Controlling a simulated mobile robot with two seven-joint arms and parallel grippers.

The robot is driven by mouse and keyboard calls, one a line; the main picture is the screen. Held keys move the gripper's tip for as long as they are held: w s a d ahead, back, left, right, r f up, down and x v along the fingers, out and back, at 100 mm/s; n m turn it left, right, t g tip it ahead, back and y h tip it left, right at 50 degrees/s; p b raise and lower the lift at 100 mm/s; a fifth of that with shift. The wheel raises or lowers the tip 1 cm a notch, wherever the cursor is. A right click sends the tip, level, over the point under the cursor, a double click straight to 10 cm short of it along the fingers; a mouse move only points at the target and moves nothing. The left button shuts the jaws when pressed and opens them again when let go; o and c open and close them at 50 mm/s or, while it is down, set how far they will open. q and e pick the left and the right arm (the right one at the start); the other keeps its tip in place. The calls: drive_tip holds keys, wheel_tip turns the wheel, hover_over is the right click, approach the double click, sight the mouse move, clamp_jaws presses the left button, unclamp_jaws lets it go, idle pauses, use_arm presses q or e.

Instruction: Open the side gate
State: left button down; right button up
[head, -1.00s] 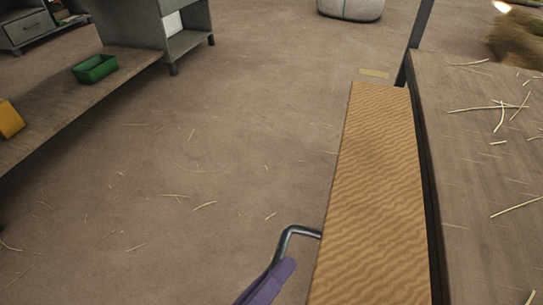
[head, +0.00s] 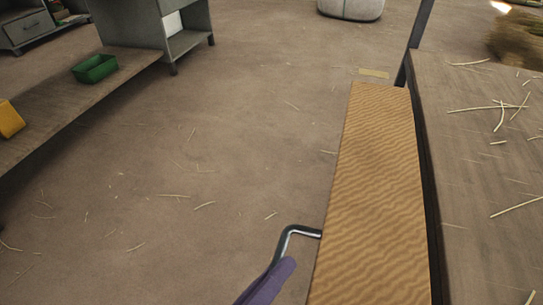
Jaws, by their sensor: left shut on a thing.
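The side gate (head: 368,200) is a long wood-grained panel running along the left side of the straw-strewn table. It looks closed against the table edge. My left gripper (head: 276,270), with a purple finger showing, is shut on the handle's lower part. Its other finger and most of the gripper are hidden or out of frame. My right gripper is not in view.
The worktable (head: 480,165) with loose straw stands on the right, with a dark post (head: 420,25) at its far corner. A low bench (head: 60,110) on the left bears a green bin (head: 95,69) and a yellow bin (head: 9,120). The floor between is open, with scattered straw.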

use_arm(q)
drive_tip(key=r+p, duration=0.2)
drive_tip(key=r+m+p, duration=0.1)
drive_tip(key=p, duration=0.1)
drive_tip(key=shift+d+r+p, duration=0.2)
drive_tip(key=shift+r+p, duration=0.1)
drive_tip(key=shift+r, duration=0.1)
drive_tip(key=shift+f, duration=0.1)
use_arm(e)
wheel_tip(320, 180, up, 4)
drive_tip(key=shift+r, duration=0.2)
use_arm(q)
drive_tip(key=c, duration=0.9)
unclamp_jaws()
drive_tip(key=shift+s, duration=0.1)
